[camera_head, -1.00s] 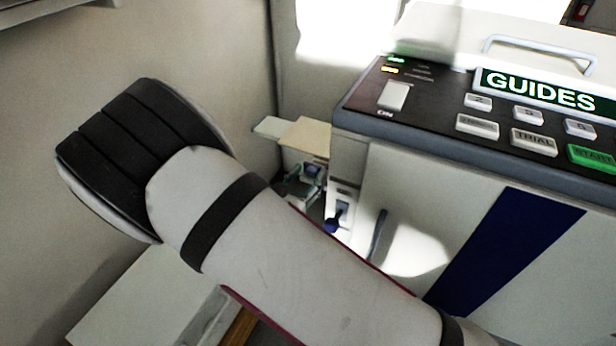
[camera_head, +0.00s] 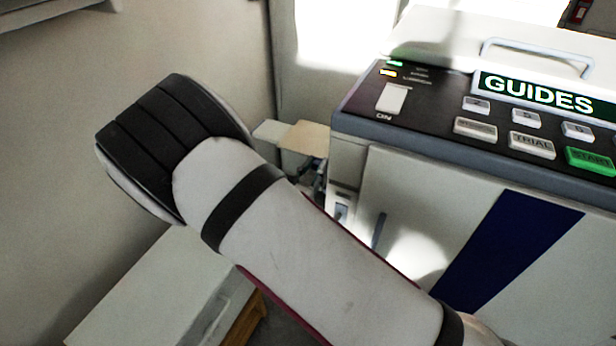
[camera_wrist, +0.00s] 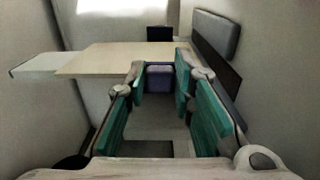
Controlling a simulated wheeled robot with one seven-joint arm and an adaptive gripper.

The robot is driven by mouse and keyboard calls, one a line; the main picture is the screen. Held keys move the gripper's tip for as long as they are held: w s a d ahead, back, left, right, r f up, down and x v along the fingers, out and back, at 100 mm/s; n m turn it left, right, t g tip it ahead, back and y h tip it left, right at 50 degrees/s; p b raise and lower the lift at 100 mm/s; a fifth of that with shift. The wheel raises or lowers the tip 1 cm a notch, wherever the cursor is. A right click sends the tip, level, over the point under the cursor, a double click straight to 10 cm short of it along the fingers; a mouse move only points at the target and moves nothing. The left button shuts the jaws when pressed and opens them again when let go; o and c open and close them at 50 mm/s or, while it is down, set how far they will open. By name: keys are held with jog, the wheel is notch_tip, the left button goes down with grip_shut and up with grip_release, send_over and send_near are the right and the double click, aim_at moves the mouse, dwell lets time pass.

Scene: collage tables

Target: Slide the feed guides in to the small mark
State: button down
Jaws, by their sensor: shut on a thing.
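My gripper (camera_wrist: 159,76) shows in the wrist view, its teal-padded fingers closed on a small grey-purple block, which looks like a feed guide (camera_wrist: 160,86). The block sits between the fingertips at the near edge of a tan feed board (camera_wrist: 105,60). In the head view the tan board (camera_head: 304,138) juts from the left side of the machine (camera_head: 400,190). There my gripper (camera_head: 319,182) is mostly hidden behind my arm and the machine. The small mark cannot be made out in either view.
The machine's top panel (camera_head: 435,108) carries an ON switch (camera_head: 391,98), several buttons and a GUIDES display (camera_head: 540,92). A white cabinet (camera_head: 150,285) stands below my arm. A wall (camera_head: 190,40) rises on the left, with a narrow gap beside the machine.

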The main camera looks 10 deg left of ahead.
jog(key=shift+x, duration=1.05)
jog(key=c, duration=1.4)
grip_release()
jog(key=shift+o, duration=0.2)
jog(key=v, duration=1.2)
